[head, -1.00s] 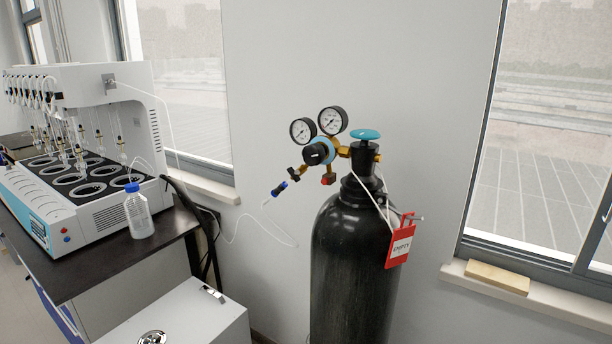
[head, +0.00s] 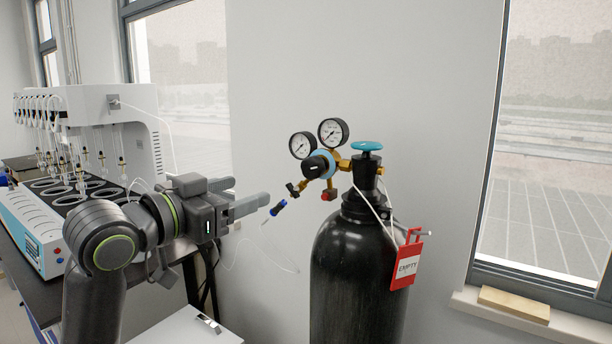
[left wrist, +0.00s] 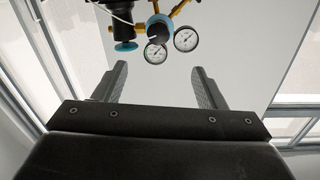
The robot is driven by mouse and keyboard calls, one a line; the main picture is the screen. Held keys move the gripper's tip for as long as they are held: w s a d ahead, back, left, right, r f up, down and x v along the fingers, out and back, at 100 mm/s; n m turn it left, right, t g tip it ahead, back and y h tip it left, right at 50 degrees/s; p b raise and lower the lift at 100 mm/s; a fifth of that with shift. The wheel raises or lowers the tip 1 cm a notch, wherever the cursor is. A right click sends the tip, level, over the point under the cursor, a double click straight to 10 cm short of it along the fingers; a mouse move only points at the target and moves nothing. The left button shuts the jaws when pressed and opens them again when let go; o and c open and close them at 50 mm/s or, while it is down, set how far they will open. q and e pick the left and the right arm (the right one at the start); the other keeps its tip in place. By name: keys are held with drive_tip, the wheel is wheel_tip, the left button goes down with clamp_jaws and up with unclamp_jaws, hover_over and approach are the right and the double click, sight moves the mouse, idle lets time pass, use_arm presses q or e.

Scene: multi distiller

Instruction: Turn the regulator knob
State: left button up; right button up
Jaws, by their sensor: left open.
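The regulator knob (head: 316,167) is black and round, with a light blue ring behind it. It sits on the brass regulator below two white-faced gauges (head: 333,132), on top of a black gas cylinder (head: 352,275). My left gripper (head: 250,191) is open and empty, left of the knob and apart from it. In the left wrist view, its two fingers (left wrist: 160,68) are spread, and the gauges (left wrist: 155,53) show beyond them near the top. My right gripper is not in view.
A light blue valve handwheel (head: 367,146) tops the cylinder. A red "EMPTY" tag (head: 406,265) hangs on its right. The distiller (head: 95,125) stands on the left bench.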

use_arm(q)
drive_tip(key=p, duration=0.4)
approach(309, 169)
drive_tip(key=x, duration=0.9)
drive_tip(key=shift+w+d, duration=0.1)
drive_tip(key=shift+w, duration=0.1)
drive_tip(key=c, duration=1)
